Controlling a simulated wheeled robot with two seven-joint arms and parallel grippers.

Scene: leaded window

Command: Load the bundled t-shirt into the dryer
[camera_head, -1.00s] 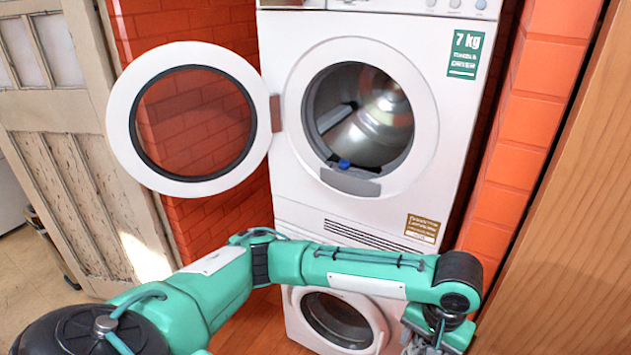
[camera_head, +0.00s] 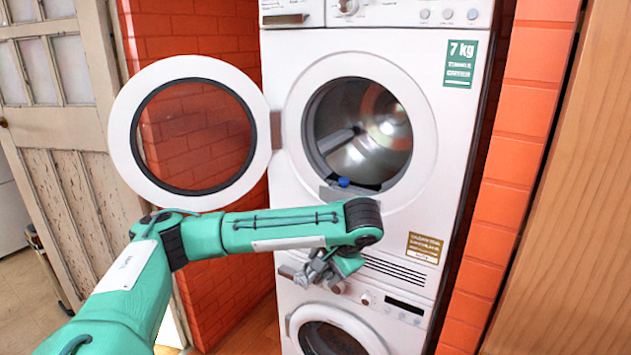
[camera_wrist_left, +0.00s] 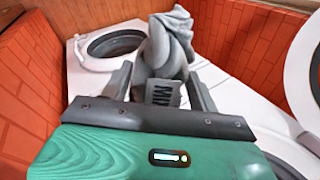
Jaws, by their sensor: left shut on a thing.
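The dryer (camera_head: 275,75) is the upper white machine. Its round door (camera_head: 122,135) stands wide open to the left, and its metal drum (camera_head: 378,135) is exposed, with no cloth visible inside. My left gripper (camera_head: 328,272) is below the dryer opening, in front of the dryer's lower part. In the left wrist view my left gripper (camera_wrist_left: 165,88) is shut on the bundled grey t-shirt (camera_wrist_left: 172,42), which sticks out beyond the fingers. In the head view the bundle is small and hard to tell from the grey fingers. My right gripper is not in view.
A second white machine (camera_head: 400,335) with a closed round door stands under the dryer. A small blue piece (camera_head: 344,182) sits at the bottom rim of the opening. A brick wall (camera_head: 520,150) and wooden panel (camera_head: 570,200) are at right; a weathered door (camera_head: 60,125) is at left.

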